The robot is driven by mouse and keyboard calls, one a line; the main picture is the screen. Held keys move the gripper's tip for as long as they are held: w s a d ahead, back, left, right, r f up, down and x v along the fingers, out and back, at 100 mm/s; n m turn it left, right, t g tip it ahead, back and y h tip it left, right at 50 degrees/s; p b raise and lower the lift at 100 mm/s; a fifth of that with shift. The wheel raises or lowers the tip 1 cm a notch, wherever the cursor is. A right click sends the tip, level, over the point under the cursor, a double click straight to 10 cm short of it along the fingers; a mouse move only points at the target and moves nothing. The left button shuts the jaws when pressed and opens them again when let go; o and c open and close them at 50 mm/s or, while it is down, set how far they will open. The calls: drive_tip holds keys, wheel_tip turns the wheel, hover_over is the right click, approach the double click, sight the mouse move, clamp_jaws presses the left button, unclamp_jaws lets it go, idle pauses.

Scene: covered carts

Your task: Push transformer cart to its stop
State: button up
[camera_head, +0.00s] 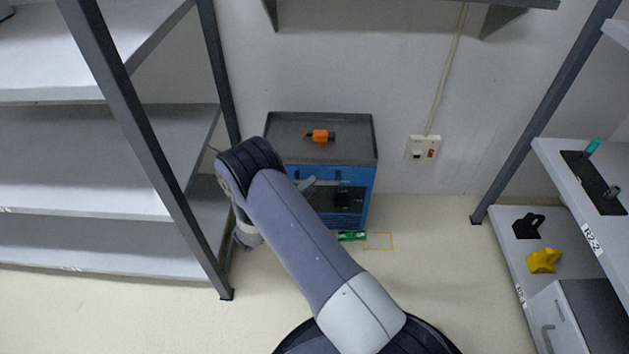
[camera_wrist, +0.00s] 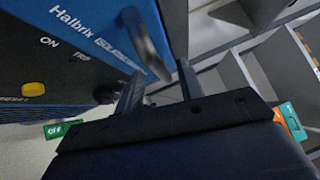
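The blue cart (camera_head: 352,176) with a grey tray top stands against the back wall, partly hidden by my arm. An orange tool (camera_head: 319,136) lies on its top. In the wrist view, its blue front (camera_wrist: 75,62) fills the upper left, with the name Halbrix, ON lettering and a yellow button (camera_wrist: 33,89). A grey handle (camera_wrist: 147,42) sticks out from this front. My gripper (camera_wrist: 158,78) has its two fingers apart, with the handle's end close to and seemingly between them. Contact cannot be told.
A grey shelf rack (camera_head: 100,180) stands close at left. A shelf (camera_head: 515,250) with black and yellow parts stands at right. Floor between outline and right shelf is clear.

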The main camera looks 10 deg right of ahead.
sight(320, 180)
drive_tip(key=p+v, duration=0.1)
drive_tip(key=v, duration=0.7)
drive_tip(key=shift+w+d, duration=0.1)
drive_tip(key=shift+d, duration=0.05)
drive_tip(key=b+x, duration=0.2)
drive_tip(key=x, duration=0.8)
drive_tip(key=shift+d, duration=0.3)
drive_tip(key=shift+d+r, duration=0.1)
drive_tip(key=shift+d, duration=0.55)
